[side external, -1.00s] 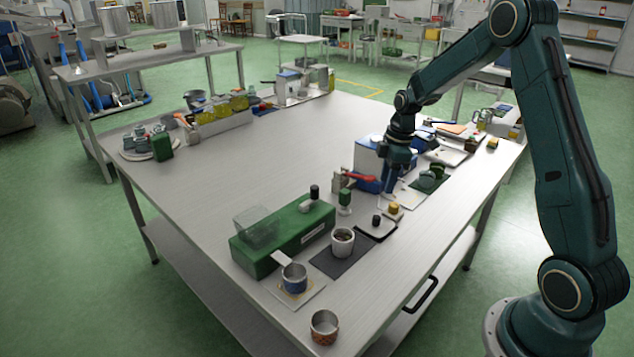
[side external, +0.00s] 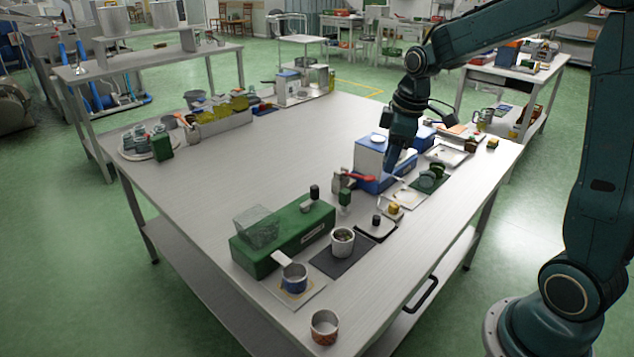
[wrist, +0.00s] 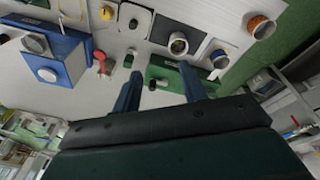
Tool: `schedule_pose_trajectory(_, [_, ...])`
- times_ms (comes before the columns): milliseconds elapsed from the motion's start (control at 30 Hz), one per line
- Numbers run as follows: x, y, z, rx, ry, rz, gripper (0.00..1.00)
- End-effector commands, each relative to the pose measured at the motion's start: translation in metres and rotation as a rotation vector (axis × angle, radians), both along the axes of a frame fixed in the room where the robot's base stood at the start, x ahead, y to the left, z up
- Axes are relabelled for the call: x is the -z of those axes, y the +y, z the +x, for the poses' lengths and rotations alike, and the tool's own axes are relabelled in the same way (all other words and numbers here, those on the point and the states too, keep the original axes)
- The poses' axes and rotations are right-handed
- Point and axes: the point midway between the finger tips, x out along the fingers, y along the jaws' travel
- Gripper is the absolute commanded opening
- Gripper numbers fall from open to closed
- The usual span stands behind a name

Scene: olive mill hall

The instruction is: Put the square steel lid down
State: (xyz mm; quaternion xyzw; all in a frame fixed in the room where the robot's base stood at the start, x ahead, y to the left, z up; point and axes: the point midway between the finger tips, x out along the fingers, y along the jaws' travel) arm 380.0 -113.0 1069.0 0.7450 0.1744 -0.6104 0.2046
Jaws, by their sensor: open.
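A square pale-grey plate with a dark knob, which looks like the steel lid (side external: 371,230), lies flat on the table between the dark mat with the white mug and the small jars. It also shows in the wrist view as a dark-edged square (wrist: 142,24) near the top. My gripper (side external: 389,172) is raised above the table by the blue-and-white box, apart from the lid. In the wrist view its two fingers (wrist: 160,88) are spread with nothing between them.
The blue-and-white box (side external: 370,158) stands close to my gripper. A green box (side external: 283,241), a white mug (side external: 342,245), a small pan (side external: 294,281) and a copper-coloured tin (side external: 324,328) stand toward the front. The table's left middle (side external: 255,165) is clear.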

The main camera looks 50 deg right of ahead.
Motion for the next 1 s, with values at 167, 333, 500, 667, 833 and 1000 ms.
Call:
schedule_pose_trajectory(167, [-0.031, 0.029, -0.028, 0.080, -0.049, 0.001, 0.43])
schedule_pose_trajectory(333, [-0.053, 0.052, -0.058, 0.161, -0.093, 0.013, 0.43])
schedule_pose_trajectory(500, [-0.068, 0.072, -0.090, 0.241, -0.138, 0.033, 0.43])
schedule_pose_trajectory(667, [-0.077, 0.087, -0.121, 0.315, -0.181, 0.061, 0.43])
schedule_pose_trajectory(833, [-0.081, 0.101, -0.154, 0.393, -0.228, 0.099, 0.43])
schedule_pose_trajectory(1000, [-0.079, 0.109, -0.182, 0.463, -0.262, 0.140, 0.43])
